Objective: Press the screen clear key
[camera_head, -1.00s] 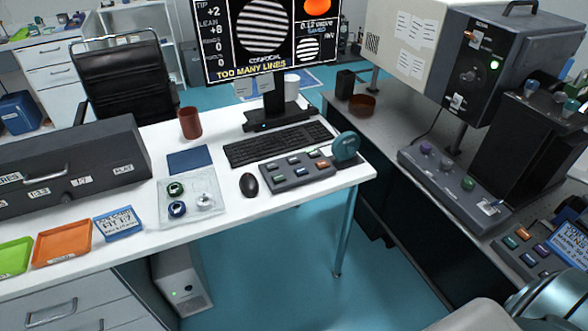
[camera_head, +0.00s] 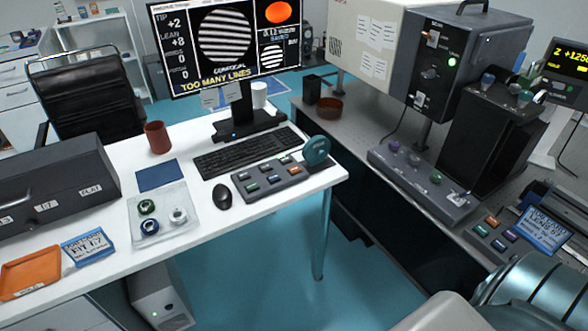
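A dark grey key box (camera_head: 249,193) with two rows of coloured keys stands on the white desk in front of the keyboard. Its key labels are too small to read, so I cannot tell which key clears the screen. The monitor (camera_head: 224,42) behind it shows striped discs, an orange disc and the words "TOO MANY LINES". A second key box (camera_head: 486,249) with coloured keys is on the right-hand bench, beside a blue card. Neither of my grippers is in view. Only a part of my arm shows at the lower right.
A teal round object (camera_head: 317,150) stands at the key box's right end. A mouse (camera_head: 222,196), a keyboard (camera_head: 240,153), a clear tray of ring-shaped parts (camera_head: 180,236) and a brown cup (camera_head: 157,137) are on the desk. Blue floor (camera_head: 270,270) lies open between desk and bench.

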